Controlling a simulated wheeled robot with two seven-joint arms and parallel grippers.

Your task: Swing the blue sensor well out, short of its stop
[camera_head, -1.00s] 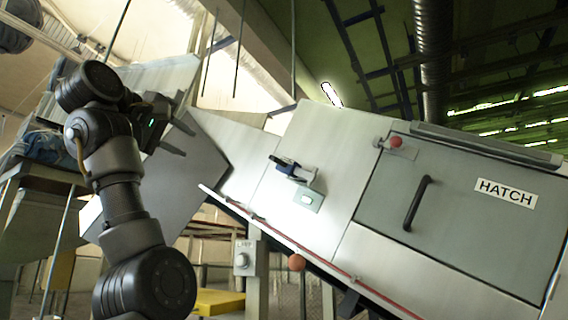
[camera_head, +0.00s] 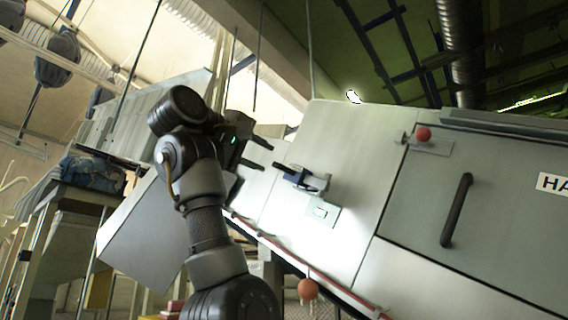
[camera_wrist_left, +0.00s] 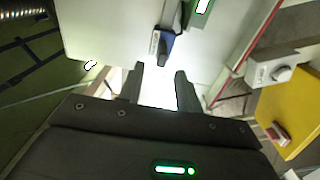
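The blue sensor (camera_head: 290,175) is a small dark-blue piece on a grey bracket, mounted on the sloping light-grey machine panel. It also shows in the left wrist view (camera_wrist_left: 166,43), just beyond and between the fingertips. My left gripper (camera_head: 268,157) is close to the sensor on its left side in the head view, with its fingers pointing at the panel. In the left wrist view the fingers of my left gripper (camera_wrist_left: 159,70) are apart with nothing between them. A gap seems to remain between fingertips and sensor. My right gripper is not in view.
A plate with a lit green-white indicator (camera_head: 321,211) sits just below the sensor. A hatch door with a dark handle (camera_head: 456,210) and a red knob (camera_head: 424,134) are to the right.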

